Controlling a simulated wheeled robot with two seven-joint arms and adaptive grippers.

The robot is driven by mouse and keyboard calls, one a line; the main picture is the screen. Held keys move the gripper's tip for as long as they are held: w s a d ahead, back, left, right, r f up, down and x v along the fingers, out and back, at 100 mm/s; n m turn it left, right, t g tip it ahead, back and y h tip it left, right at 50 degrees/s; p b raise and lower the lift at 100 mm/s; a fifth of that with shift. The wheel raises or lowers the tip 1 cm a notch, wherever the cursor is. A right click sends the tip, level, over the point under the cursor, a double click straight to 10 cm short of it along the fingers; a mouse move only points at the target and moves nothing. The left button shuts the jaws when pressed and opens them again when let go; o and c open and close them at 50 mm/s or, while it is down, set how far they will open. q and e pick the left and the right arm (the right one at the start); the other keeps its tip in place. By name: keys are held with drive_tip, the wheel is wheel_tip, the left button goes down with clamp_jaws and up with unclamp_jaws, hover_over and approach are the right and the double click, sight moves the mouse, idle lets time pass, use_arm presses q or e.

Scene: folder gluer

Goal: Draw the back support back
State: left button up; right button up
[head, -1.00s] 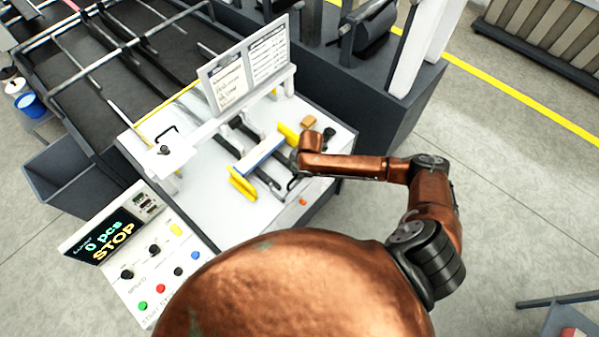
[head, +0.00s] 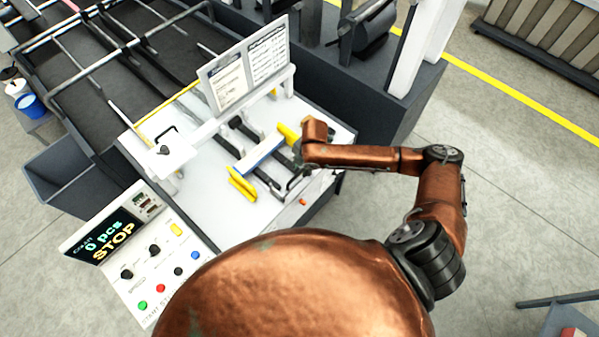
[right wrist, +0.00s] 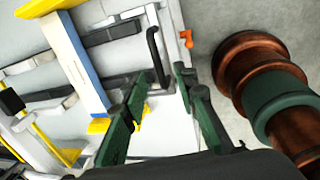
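The back support (head: 258,155) is a white and blue bar with yellow end pieces, lying across dark rails on the white machine table. In the right wrist view the back support (right wrist: 75,60) is at the left. A black bar handle (right wrist: 156,55) stands beside it on the rail side. My right gripper (right wrist: 166,88) is open, its green fingers apart, with the handle's near end between or just beyond the tips; contact cannot be told. In the head view my right gripper (head: 294,178) is partly hidden under my copper wrist. My left gripper is out of view.
A small orange knob (head: 302,201) sits at the table's edge near the gripper. A sign board (head: 245,65) stands behind the back support. A control panel (head: 140,255) reading STOP is at the lower left. Open floor lies to the right.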

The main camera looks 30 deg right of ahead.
drive_tip(key=r, duration=0.2)
drive_tip(key=s+r, duration=0.1)
drive_tip(key=r, duration=0.2)
drive_tip(key=shift+d, duration=0.2)
